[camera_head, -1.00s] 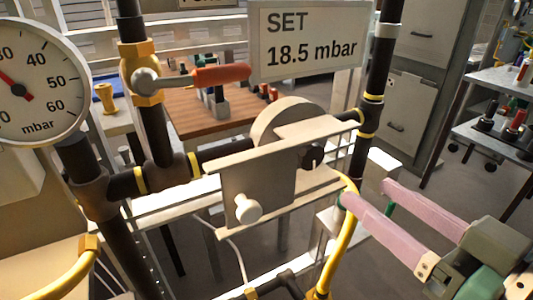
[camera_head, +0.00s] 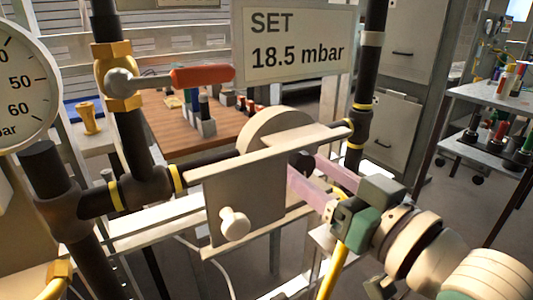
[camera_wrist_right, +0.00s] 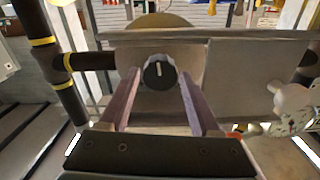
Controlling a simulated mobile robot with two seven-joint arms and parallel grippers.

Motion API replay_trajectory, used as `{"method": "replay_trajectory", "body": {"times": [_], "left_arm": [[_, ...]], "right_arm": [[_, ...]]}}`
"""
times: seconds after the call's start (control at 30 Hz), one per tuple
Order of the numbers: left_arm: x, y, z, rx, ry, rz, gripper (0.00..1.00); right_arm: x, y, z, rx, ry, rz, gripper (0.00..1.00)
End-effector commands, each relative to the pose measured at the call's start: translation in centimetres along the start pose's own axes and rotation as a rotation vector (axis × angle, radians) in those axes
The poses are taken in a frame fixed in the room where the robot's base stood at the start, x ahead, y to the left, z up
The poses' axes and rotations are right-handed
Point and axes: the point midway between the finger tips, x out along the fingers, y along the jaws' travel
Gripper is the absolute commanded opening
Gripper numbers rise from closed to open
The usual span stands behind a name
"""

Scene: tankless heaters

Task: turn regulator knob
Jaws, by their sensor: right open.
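The regulator knob is a small black round knob (camera_wrist_right: 159,73) with a pale pointer line, on the side of the beige regulator body (camera_head: 245,195). In the head view the knob (camera_head: 299,163) is partly hidden by the plate and a finger. My right gripper (camera_wrist_right: 158,82) is open, with its pink fingers on either side of the knob in the wrist view. A gap shows between the fingers and the knob. In the head view the right gripper (camera_head: 312,178) reaches in from the right. The left gripper is not in view.
A pressure gauge (camera_head: 22,85) in mbar is cut off at the left. A sign (camera_head: 298,45) reads SET 18.5 mbar. A red-handled valve (camera_head: 203,76) sits on the pipe. A white knob (camera_head: 234,223) sticks out of the front plate. A yellow pipe (camera_head: 334,265) runs below my right gripper.

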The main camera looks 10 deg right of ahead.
Motion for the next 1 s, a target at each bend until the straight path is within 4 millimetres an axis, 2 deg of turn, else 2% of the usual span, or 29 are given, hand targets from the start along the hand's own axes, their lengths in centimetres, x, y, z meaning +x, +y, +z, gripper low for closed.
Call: {"method": "replay_trajectory", "body": {"times": [0.23, 0.8, 1.0], "left_arm": [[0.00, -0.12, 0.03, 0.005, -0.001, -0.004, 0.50], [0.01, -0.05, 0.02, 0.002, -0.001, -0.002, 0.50], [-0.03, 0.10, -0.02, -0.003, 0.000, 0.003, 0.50]], "right_arm": [[0.06, -0.02, 0.00, 0.000, 0.000, 0.000, 0.63], [0.03, -0.02, -0.01, 0.000, 0.000, 0.000, 0.00], [0.03, -0.02, -0.02, -0.008, 0.000, 0.000, 0.00]]}}
